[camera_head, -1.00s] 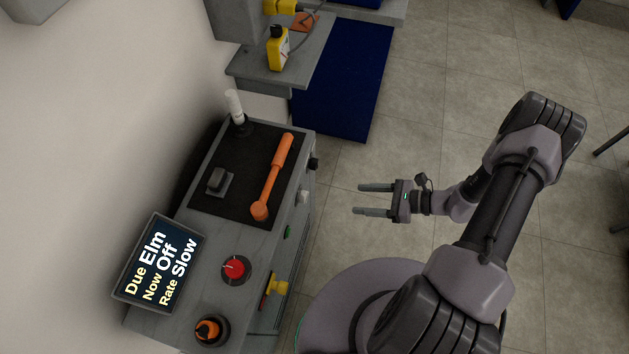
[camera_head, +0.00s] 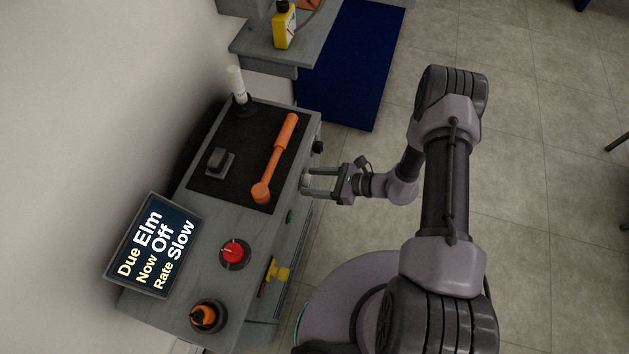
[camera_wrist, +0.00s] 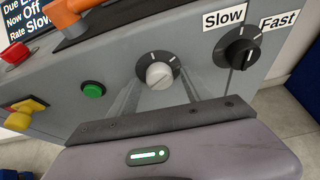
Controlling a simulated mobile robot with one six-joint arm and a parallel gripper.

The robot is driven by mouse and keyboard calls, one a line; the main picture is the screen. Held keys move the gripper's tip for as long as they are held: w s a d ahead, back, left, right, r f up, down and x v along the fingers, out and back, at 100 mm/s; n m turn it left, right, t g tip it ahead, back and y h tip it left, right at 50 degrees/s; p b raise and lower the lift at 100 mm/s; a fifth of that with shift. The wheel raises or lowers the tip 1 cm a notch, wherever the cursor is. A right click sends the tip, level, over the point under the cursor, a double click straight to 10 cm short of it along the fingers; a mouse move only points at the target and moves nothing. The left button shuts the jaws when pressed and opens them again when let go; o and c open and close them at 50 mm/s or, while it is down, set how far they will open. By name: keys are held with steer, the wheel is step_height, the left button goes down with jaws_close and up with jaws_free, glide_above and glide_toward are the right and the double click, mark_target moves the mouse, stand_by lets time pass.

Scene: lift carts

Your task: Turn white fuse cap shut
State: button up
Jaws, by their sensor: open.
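The white fuse cap (camera_wrist: 159,75) sits in a round black collar with white tick marks on the cabinet's front face, in the middle of the wrist view. A slot line crosses its face; its exact angle is hard to read. My gripper (camera_head: 306,183) is open at the cabinet front in the head view, its two fingers pointing left at the panel. In the wrist view the grey fingers reach up on the left and right of the cap, apart from it as far as I can tell. In the head view the cap is barely visible between the fingertips.
A black selector (camera_wrist: 240,48) with Slow and Fast labels is right of the cap, a green button (camera_wrist: 94,90) left. An orange lever (camera_head: 276,160), red knob (camera_head: 235,252), orange knob (camera_head: 206,316) and screen (camera_head: 155,246) are on top. A yellow handle (camera_head: 279,272) juts from the front.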

jaws_close()
steer(key=n+t, duration=0.1)
steer(key=n, duration=0.1)
steer(key=n+t+h, duration=0.1)
steer(key=n+t, duration=0.1)
steer(key=shift+s+f, duration=0.1)
steer(key=shift+s, duration=0.1)
steer(key=n+t+b, duration=0.1)
steer(key=n+t, duration=0.1)
steer(key=n, duration=0.2)
stand_by(0.6)
steer(key=shift+t, duration=0.3)
jaws_free()
stand_by(0.3)
